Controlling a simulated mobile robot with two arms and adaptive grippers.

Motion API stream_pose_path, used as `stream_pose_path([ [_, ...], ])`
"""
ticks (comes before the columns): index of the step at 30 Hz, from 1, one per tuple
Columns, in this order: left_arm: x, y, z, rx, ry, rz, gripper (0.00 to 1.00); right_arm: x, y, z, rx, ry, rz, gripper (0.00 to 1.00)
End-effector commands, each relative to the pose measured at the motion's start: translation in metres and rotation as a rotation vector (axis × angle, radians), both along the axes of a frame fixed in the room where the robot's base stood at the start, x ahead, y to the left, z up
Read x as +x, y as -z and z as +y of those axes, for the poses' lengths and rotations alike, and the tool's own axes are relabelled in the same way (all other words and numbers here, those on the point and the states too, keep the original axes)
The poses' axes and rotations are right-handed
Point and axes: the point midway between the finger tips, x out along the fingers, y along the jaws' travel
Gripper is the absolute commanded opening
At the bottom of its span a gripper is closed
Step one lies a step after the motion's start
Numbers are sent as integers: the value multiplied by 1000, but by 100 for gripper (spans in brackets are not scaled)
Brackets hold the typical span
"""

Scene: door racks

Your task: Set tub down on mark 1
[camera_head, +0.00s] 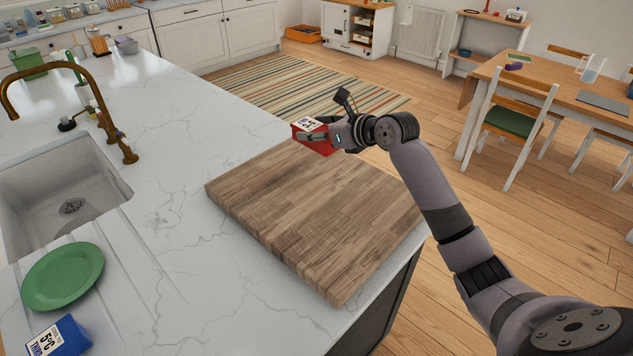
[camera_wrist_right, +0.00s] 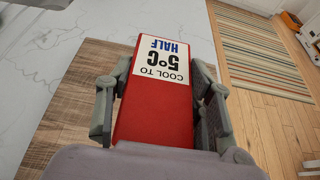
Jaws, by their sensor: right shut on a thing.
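My right gripper (camera_head: 328,135) is shut on a red tub (camera_head: 318,146). The tub has a white label reading "COOL TO 5°C HALF", clear in the right wrist view (camera_wrist_right: 162,115), where one finger lies along each side. In the head view the tub is over or at the far edge of the wooden board; I cannot tell whether it touches anything. A blue tub (camera_head: 72,337) with a similar label stands at the bottom left. I cannot make out a mark 1. My left gripper is not in view.
The thick wooden board (camera_head: 315,215) lies bare on the white marble worktop (camera_head: 190,180). A sink (camera_head: 65,180) with a brass tap (camera_head: 100,105) and a green plate (camera_head: 63,276) are at the left. A table and chairs (camera_head: 515,115) stand beyond, right.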

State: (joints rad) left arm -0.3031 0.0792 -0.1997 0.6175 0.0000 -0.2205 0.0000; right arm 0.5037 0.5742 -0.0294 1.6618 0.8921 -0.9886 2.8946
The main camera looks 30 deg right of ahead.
Motion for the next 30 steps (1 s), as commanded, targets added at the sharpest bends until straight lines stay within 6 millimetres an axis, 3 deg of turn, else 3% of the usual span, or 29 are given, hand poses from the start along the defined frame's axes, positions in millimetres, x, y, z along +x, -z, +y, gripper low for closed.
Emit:
stream_pose_path([
  [6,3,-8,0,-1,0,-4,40,-1,59,0,1,0,1,9],
  [12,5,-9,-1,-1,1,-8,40,-1,99,-1,-1,0,-3,9],
  [17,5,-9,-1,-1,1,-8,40,0,111,0,-1,-1,-5,9],
  [24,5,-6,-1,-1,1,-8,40,0,146,0,-1,-1,-3,9],
  [30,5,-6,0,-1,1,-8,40,0,152,0,0,0,-6,9],
])
